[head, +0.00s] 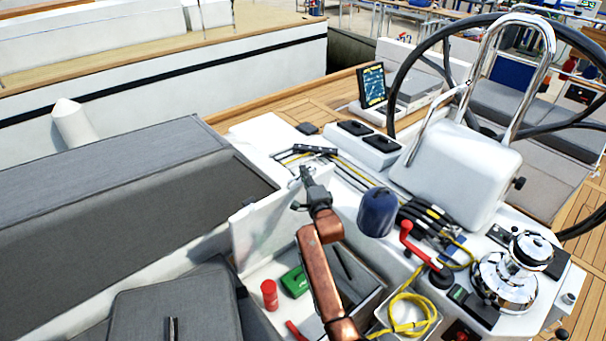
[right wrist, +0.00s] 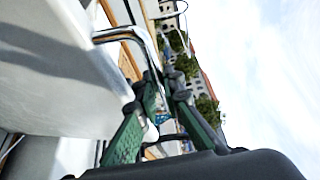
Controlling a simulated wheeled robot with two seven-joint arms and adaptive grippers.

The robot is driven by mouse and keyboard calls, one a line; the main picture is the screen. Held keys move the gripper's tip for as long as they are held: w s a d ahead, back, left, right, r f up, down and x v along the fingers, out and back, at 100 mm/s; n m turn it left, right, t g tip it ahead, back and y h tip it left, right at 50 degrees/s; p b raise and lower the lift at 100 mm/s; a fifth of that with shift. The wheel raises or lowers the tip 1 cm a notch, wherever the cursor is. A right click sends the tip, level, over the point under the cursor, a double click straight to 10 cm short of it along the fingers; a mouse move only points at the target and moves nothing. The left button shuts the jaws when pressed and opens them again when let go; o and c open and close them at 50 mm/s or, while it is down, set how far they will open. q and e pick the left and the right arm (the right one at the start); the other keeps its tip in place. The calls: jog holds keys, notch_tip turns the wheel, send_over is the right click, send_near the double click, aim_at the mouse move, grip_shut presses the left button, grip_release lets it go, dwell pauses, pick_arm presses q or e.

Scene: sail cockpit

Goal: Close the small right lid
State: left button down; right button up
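A white lid (head: 262,228) stands open, tilted up along the left side of an open compartment (head: 262,291). My right gripper (head: 306,173) is at the lid's upper right corner, on the compartment side. I cannot tell whether it touches the lid. In the right wrist view the fingers (right wrist: 165,82) lean together at the tips and look shut, with nothing clearly held. My copper-coloured right arm hides part of the compartment. My left gripper is not in view.
The compartment holds a red cylinder (head: 269,295) and a green box (head: 294,281). To the right are a dark blue rounded cover (head: 377,212), a red handle (head: 424,253), a chrome winch (head: 507,272) and the steering wheel (head: 404,72). A grey cushion (head: 130,185) lies left.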

jog(key=shift+a, duration=0.1)
grip_shut()
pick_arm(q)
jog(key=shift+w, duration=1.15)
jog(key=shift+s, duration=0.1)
